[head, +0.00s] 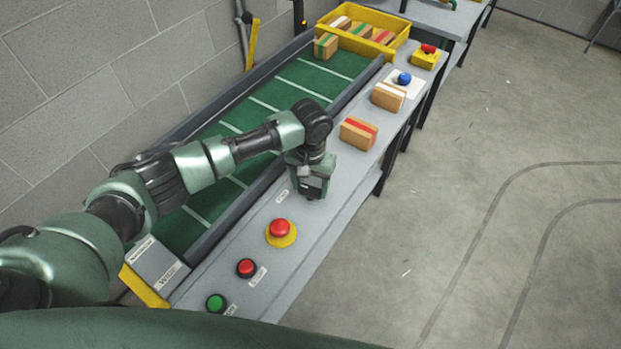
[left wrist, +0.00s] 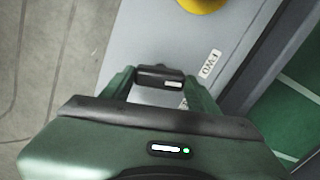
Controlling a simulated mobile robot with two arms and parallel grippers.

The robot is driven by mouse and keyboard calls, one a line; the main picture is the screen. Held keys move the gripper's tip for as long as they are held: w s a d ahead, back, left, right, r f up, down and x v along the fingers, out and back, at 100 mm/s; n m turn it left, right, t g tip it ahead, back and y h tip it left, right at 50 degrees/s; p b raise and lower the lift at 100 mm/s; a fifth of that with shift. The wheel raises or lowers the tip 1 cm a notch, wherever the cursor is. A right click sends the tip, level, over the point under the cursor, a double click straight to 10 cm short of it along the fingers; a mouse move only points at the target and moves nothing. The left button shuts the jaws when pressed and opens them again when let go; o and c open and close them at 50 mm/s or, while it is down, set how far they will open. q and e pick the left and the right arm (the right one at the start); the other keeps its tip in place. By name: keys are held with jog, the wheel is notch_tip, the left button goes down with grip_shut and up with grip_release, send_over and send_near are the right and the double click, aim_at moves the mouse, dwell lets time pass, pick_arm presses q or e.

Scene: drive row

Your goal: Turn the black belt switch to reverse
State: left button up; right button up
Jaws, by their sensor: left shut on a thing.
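My left gripper (head: 312,188) points down at the grey control ledge (head: 330,205) beside the belt. In the left wrist view, its two green fingers stand on either side of the black belt switch (left wrist: 158,73), shut on it. The switch has a small pale mark on its face. In the head view the gripper hides the switch. A small white label (left wrist: 210,63) lies on the ledge close to the switch, and another is partly hidden by a finger. My right gripper is not in view.
On the ledge nearer me are a red mushroom button on a yellow base (head: 281,233), a red button (head: 246,268) and a green button (head: 216,303). Beyond stand a red-striped box (head: 358,133), a white-striped box (head: 388,96) and a blue button (head: 404,78). The green belt (head: 300,88) runs alongside.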

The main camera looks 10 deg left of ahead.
pick_arm(q)
jog(key=m+p, duration=0.1)
jog(key=m, duration=0.1)
jog(key=shift+r+m, duration=0.15)
jog(key=shift+m, duration=0.25)
jog(key=m+p, duration=0.1)
jog(key=m, duration=0.1)
jog(key=shift+m+p, duration=0.3)
jog(key=shift+m, duration=0.1)
jog(key=m, duration=0.3)
jog(key=shift+p, duration=0.4)
jog(key=shift+m, duration=1.6)
jog(key=o, duration=1.4)
jog(key=shift+c, duration=0.2)
